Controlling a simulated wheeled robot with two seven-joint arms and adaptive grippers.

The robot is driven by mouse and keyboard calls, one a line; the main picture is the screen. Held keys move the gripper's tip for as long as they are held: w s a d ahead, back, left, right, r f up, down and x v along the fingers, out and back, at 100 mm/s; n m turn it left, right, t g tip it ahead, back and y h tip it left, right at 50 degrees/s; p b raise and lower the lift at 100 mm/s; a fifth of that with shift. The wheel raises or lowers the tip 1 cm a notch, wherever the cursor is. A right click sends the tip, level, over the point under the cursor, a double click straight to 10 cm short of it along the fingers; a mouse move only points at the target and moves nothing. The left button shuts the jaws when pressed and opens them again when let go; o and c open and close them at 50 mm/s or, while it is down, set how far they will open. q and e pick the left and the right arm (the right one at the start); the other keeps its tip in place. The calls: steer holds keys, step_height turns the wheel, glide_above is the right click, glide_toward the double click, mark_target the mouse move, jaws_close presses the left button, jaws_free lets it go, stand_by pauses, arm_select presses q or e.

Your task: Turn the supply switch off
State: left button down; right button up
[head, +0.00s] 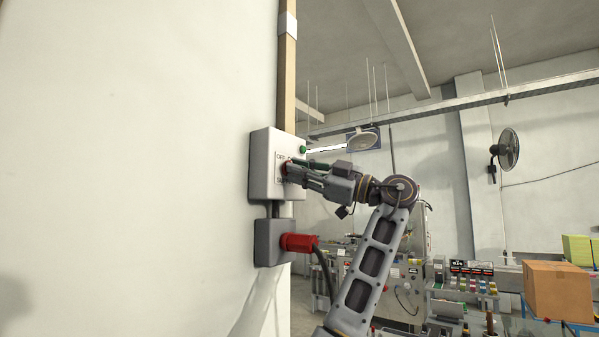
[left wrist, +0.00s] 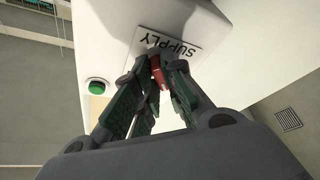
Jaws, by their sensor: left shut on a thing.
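The supply switch box (head: 262,165) is a pale grey box on the white wall, left of centre in the head view. An OFF mark shows on its face. In the left wrist view its SUPPLY label (left wrist: 180,46) appears upside down. My left gripper (head: 289,171) is at the box's face, and its fingers are shut on the red switch handle (left wrist: 158,70). The fingers hide most of the handle, so I cannot tell its exact position. The left wrist view shows the gripper (left wrist: 161,78) closed around it. My right gripper is in neither view.
A green button (head: 302,149) sticks out of the box close above my fingers. Below is a grey socket (head: 269,243) with a red plug (head: 298,242) and hanging cable. Machines and a cardboard box (head: 558,290) stand farther back at right.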

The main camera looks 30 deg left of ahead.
arm_select(q)
steer(key=shift+n+g, duration=0.3)
steer(key=shift+n, duration=0.4)
steer(key=c, duration=1.5)
jaws_free()
steer(key=shift+d, duration=0.1)
steer(key=v, duration=1.2)
steer(key=shift+r, duration=0.2)
steer(key=shift+w, duration=0.1)
